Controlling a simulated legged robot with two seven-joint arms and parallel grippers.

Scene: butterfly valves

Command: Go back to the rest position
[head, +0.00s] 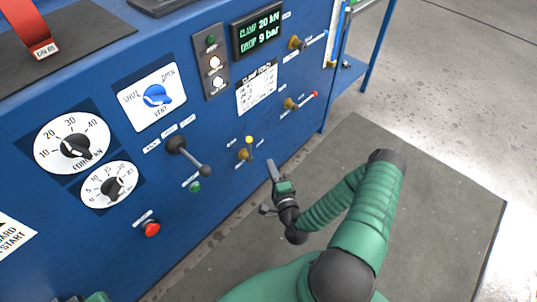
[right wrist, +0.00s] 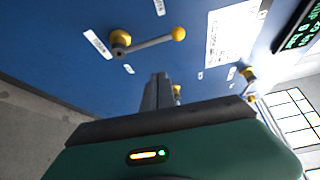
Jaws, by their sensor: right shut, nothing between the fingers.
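My right gripper (head: 272,170) is in front of the blue panel, low and to the right of the yellow-knobbed valve handle (head: 246,149). It looks apart from the panel. In the right wrist view its dark fingers (right wrist: 158,92) are together with nothing between them. The yellow-knobbed handle (right wrist: 150,42) lies beyond them, up and to the left, with its lever pointing right. My left gripper cannot be made out; only a bit of green shows at the bottom left edge of the head view.
The panel (head: 215,130) carries a black lever (head: 188,156), a red button (head: 152,229), a blue vent knob (head: 157,96), two dials and a red-tipped valve (head: 300,101). A display (head: 257,34) reads 20 kN and 9 bar. A grey mat (head: 440,190) lies clear at the right.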

